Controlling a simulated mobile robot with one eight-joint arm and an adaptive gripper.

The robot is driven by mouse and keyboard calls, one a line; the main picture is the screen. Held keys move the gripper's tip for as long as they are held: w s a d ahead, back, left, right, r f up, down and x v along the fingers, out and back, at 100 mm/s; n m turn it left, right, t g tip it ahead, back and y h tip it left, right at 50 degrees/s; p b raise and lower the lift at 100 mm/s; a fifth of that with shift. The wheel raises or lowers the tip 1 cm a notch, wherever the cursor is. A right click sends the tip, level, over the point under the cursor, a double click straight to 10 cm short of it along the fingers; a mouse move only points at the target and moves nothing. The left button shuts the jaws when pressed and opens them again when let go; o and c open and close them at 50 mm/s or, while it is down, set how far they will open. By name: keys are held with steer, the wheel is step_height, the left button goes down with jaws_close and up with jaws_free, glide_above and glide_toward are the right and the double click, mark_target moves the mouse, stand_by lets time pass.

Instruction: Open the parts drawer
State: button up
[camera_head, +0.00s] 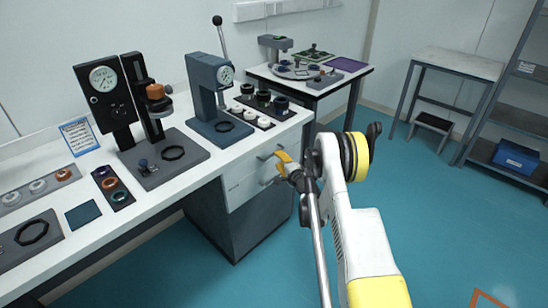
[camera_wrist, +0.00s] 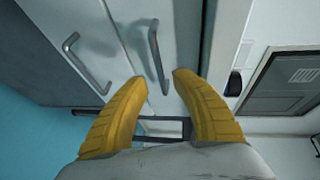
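The drawer cabinet (camera_head: 240,187) sits under the right end of the white bench, with two pale drawer fronts that look closed. The upper handle (camera_wrist: 155,58) and the lower handle (camera_wrist: 86,62) are grey bars in the wrist view. I cannot tell from any readable label which is the parts drawer. My gripper (camera_head: 287,160) has yellow fingers and is in front of the drawer fronts. In the wrist view my gripper (camera_wrist: 160,78) is open and empty, its fingertips apart, with the upper handle in line with the gap. No contact with the handle can be made out.
Gauge stands and a press (camera_head: 210,95) stand on the bench (camera_head: 212,165) above the drawers. A shelf rack (camera_head: 510,100) is at far right. The teal floor (camera_head: 440,210) right of the cabinet is clear.

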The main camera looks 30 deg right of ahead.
steer(key=w, duration=0.1)
steer(key=w+b, duration=0.1)
steer(key=w, duration=0.1)
steer(key=w+f, duration=0.1)
steer(key=w, duration=0.1)
steer(key=shift+w+d, duration=0.1)
steer(key=shift+w, duration=0.05)
jaws_close()
